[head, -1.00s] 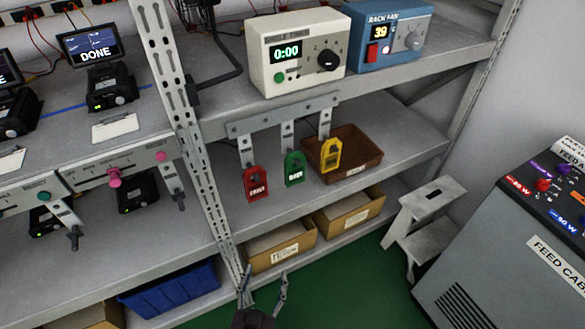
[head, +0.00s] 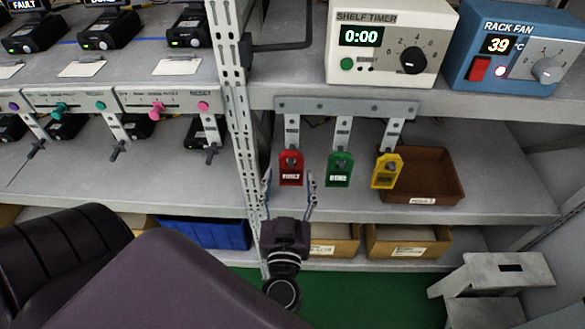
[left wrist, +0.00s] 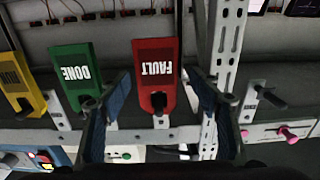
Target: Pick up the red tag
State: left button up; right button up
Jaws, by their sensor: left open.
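The red tag (head: 291,168) hangs from the left hook of a grey hook rail (head: 345,107) under the upper shelf. In the left wrist view the red tag (left wrist: 156,72) appears upside down with the word FAULT, between the two fingers. My left gripper (head: 289,190) is open, its fingers pointing up just below and in front of the red tag, and holds nothing. It also shows in the left wrist view (left wrist: 160,100). A green tag (head: 339,170) and a yellow tag (head: 386,170) hang on the hooks to the right. My right gripper is not in view.
A perforated metal post (head: 238,130) stands close to the left of the red tag. A brown bin (head: 440,178) sits behind the yellow tag. The shelf timer (head: 388,45) and rack fan box (head: 512,50) stand above. A step stool (head: 492,280) is at lower right.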

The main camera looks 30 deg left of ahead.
aim_at(291, 173)
pick_arm(q)
jog(key=x, duration=0.2)
jog(key=shift+w, duration=0.45)
jog(key=shift+w+a+f, duration=0.15)
jog(key=shift+w+a, duration=0.05)
jog(key=shift+w, duration=0.15)
jog(key=c, duration=1)
jog(key=shift+c, duration=0.4)
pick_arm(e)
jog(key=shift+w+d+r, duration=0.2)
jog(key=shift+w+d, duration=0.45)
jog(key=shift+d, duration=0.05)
